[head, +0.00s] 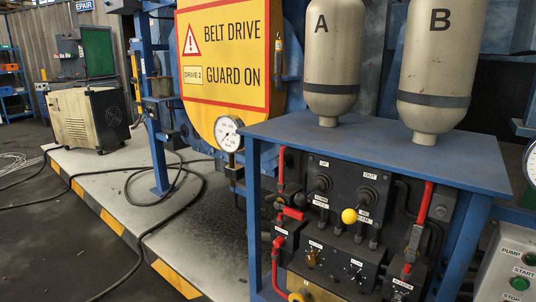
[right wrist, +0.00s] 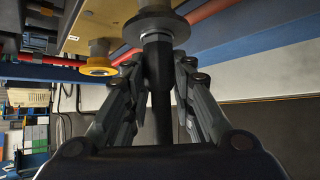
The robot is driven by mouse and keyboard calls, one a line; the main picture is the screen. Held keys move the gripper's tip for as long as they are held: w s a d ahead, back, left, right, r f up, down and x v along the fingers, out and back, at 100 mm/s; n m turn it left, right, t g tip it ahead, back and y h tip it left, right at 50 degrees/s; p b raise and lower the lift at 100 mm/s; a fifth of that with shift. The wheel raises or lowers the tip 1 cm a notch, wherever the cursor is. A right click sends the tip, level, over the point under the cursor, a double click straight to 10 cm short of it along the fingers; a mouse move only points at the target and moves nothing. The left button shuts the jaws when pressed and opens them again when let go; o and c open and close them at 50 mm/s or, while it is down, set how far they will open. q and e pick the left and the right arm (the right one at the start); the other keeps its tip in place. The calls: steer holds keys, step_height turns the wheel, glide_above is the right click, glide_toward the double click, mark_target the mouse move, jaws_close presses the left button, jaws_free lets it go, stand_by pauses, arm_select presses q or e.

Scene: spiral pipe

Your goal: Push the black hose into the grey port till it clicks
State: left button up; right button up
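In the right wrist view my right gripper (right wrist: 160,75) has its two fingers on either side of the black hose (right wrist: 158,72), and the fingertips appear to press against it. The hose runs lengthwise between the fingers, and its lower part passes down toward the palm. Its upper end meets a dark grey round flange (right wrist: 155,28), which looks like the grey port. The hose end and flange look in line; whether the hose is seated inside cannot be seen. Neither gripper shows in the head view, and I cannot pick out the grey port there. My left gripper is in no view.
A yellow ring fitting (right wrist: 98,67) sits left of the flange in the right wrist view, with a red pipe (right wrist: 205,14) behind. In the head view a blue frame (head: 375,150) carries two tanks (head: 333,60) above black valves and red-handled levers (head: 420,215).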

steer(key=o, duration=0.5)
steer(key=shift+w+d, duration=0.15)
steer(key=shift+d, duration=0.3)
steer(key=shift+a, duration=0.1)
steer(key=shift+a, duration=0.15)
